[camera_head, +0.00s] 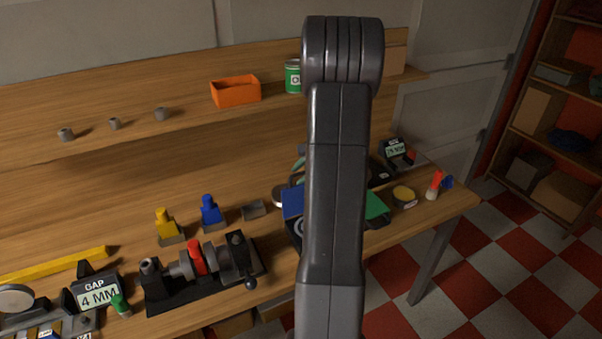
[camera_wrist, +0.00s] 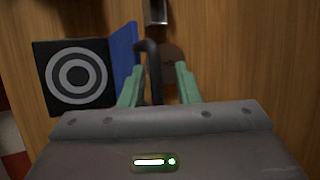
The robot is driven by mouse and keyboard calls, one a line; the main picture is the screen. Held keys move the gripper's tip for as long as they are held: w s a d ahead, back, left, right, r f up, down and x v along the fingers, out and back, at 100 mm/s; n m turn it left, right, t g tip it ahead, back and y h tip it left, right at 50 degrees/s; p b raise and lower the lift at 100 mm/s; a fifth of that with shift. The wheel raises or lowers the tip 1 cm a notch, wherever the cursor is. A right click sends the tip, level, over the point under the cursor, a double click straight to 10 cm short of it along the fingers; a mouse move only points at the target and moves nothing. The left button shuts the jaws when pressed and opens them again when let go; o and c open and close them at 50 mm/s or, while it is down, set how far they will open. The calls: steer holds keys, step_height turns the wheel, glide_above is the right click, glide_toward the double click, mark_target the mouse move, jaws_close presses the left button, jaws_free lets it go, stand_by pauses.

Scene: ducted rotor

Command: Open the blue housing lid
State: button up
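The blue housing lid (camera_wrist: 124,55) shows in the wrist view as a narrow panel seen at a slant, beside a black plate with grey rings (camera_wrist: 76,77). I cannot tell its exact angle. In the head view, part of the blue lid (camera_head: 292,203) shows left of my arm, which hides the rest of the housing. My gripper (camera_wrist: 157,69) has two green fingers, spread apart. A dark bent bar (camera_wrist: 153,70) stands between them, nearer the left finger, with a gap at the right. I cannot tell whether it touches the left finger.
A brown rounded piece (camera_wrist: 172,57) lies beyond the fingers. In the head view, a black fixture with a red part (camera_head: 197,260) stands left on the bench, with yellow (camera_head: 165,223) and blue (camera_head: 210,211) pieces behind it. A green panel (camera_head: 376,206) shows right of my arm.

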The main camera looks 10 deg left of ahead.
steer(key=shift+f, duration=0.1)
steer(key=b+v, duration=0.2)
steer(key=v, duration=1.2)
steer(key=shift+a, duration=0.1)
steer(key=p+x, duration=0.2)
steer(key=x, duration=1.1)
steer(key=shift+w+a+f, duration=0.15)
steer(key=shift+a+f, duration=0.05)
steer(key=shift+f, duration=0.2)
steer(key=shift+d, duration=0.1)
